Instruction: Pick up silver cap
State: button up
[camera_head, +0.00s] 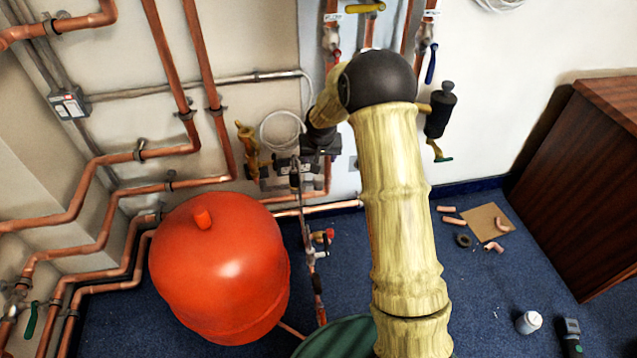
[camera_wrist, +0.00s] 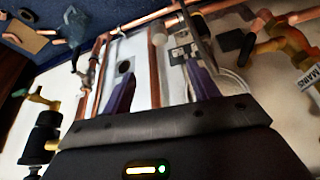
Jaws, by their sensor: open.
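I cannot make out a silver cap for certain in either view. A small pale, rounded piece (camera_wrist: 158,38) shows beyond the fingers in the wrist view, beside a copper pipe; it is too blurred to name. My gripper (camera_wrist: 160,88) is open, with its two purple-toned fingers apart and nothing seen between them. It points toward the white board and pipework on the wall. In the head view my arm hides part of that pipework, and the fingertips are hard to make out.
A red tank (camera_head: 225,265) stands left of my arm. Copper pipes (camera_head: 165,50) run along the left wall. A black canister (camera_head: 441,112) is on the wall right of my arm. A brown cabinet (camera_head: 590,180), a white bottle (camera_head: 528,322) and loose copper fittings (camera_head: 453,220) are at the right.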

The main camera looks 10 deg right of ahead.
jog(key=b, duration=0.3)
send_over(318, 177)
jog(key=s, duration=0.2)
notch_tip(318, 177, down, 9)
jog(key=shift+s, duration=0.2)
jog(key=b+x, duration=0.2)
jog(key=x, duration=0.2)
jog(key=shift+s+f, duration=0.1)
jog(key=shift+f, duration=0.1)
jog(key=shift+w+f, duration=0.2)
jog(key=shift+f, duration=0.2)
jog(key=c, duration=1.1)
jog(key=shift+r, duration=0.1)
notch_tip(318, 177, up, 10)
jog(key=p, duration=0.3)
